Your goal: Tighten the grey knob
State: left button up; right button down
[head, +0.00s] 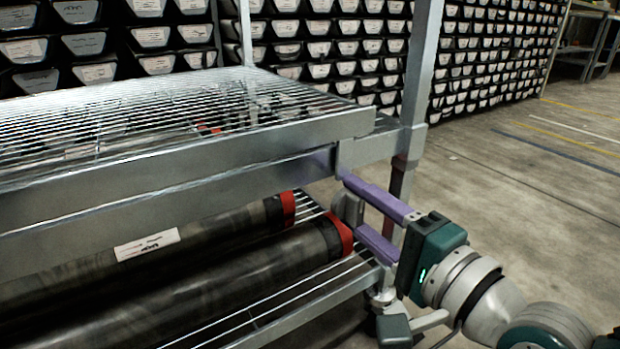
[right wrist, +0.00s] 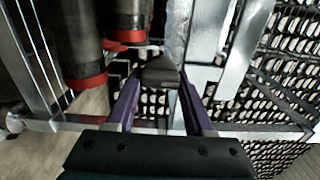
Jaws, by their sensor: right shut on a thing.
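The grey knob (head: 347,208) is at the end of the metal rack, beside the red-capped core tubes. My right gripper (head: 351,203), with purple fingers, reaches in from the right and is shut on the knob, one finger on each side. In the right wrist view the dark grey knob (right wrist: 160,72) sits between the two purple fingertips. The fingers partly cover it in the head view. My left gripper is in neither view.
Two dark core tubes with red ends (head: 335,236) lie on the rack's lower wire shelf, close to the gripper. The upper wire shelf (head: 180,110) and an upright post (head: 420,70) are near. Stacked core trays stand behind; the floor at right is clear.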

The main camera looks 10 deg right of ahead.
jog(key=shift+c, duration=1.4)
grip_release()
jog(key=shift+s+d, duration=0.1)
jog(key=shift+s, duration=0.25)
jog(key=p+v, duration=0.4)
jog(key=v, duration=0.5)
jog(key=shift+s, duration=0.1)
